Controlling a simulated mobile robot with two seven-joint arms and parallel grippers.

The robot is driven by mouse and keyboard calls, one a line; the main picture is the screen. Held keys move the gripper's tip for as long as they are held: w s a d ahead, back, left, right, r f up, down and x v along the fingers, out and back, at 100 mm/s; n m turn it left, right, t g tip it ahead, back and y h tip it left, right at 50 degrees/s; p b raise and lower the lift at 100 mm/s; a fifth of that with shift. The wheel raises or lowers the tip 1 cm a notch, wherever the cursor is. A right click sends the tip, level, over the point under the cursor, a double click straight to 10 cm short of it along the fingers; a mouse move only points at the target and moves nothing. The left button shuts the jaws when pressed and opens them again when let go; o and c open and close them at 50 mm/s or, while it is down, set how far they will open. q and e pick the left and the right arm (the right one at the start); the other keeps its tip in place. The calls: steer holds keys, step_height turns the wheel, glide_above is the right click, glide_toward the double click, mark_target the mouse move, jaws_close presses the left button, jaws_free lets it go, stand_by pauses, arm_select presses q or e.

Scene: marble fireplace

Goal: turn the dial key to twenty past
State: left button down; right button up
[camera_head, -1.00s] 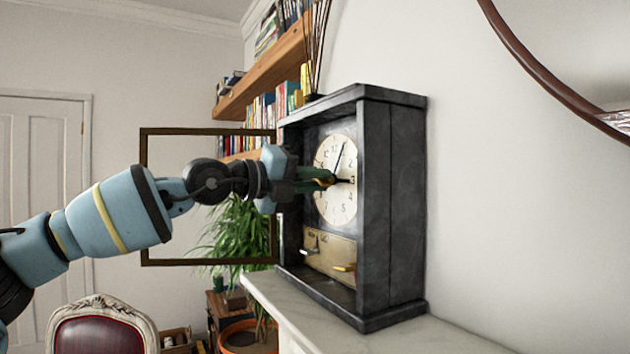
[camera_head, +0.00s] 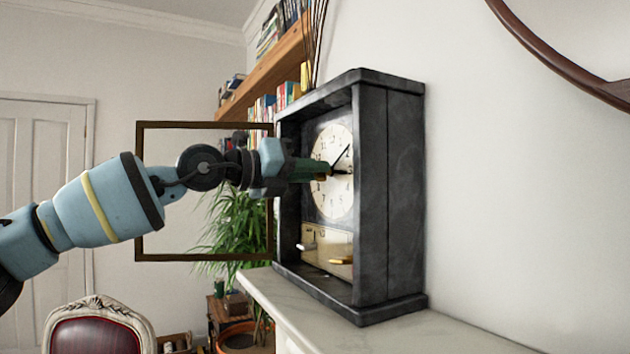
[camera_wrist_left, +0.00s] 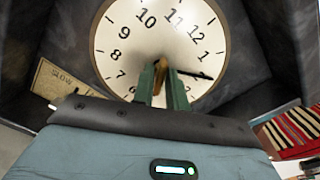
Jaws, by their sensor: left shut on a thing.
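The black clock (camera_head: 390,190) stands on the mantel with its pale dial (camera_head: 332,200) facing left. My left gripper (camera_head: 324,172) reaches in from the left, its green fingers at the dial's centre. In the left wrist view my left gripper (camera_wrist_left: 161,72) is shut on the brass dial key (camera_wrist_left: 162,66), mostly hidden between the fingers. The long dark hand (camera_head: 342,155) points up and right, between 1 and 2; in the left wrist view this hand (camera_wrist_left: 195,75) lies just past the 1, near the 2. The short hand (camera_head: 345,172) points right, near the 3.
The clock's framed door (camera_head: 205,257) hangs open to the left, behind my arm. A plate with two small levers (camera_head: 338,240) sits below the dial. The marble mantel (camera_head: 450,333) is clear to the right. Bookshelves (camera_head: 262,72) and a plant (camera_head: 238,222) are behind.

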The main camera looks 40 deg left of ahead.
arm_select(q)
steer(key=shift+m+b, duration=0.65)
steer(key=shift+m, duration=5.45)
arm_select(e)
steer(key=shift+s+f, duration=0.45)
steer(key=shift+f, duration=0.3)
arm_select(q)
steer(key=c, duration=1.5)
jaws_free()
steer(key=shift+c, duration=0.2)
steer(key=shift+s, duration=0.1)
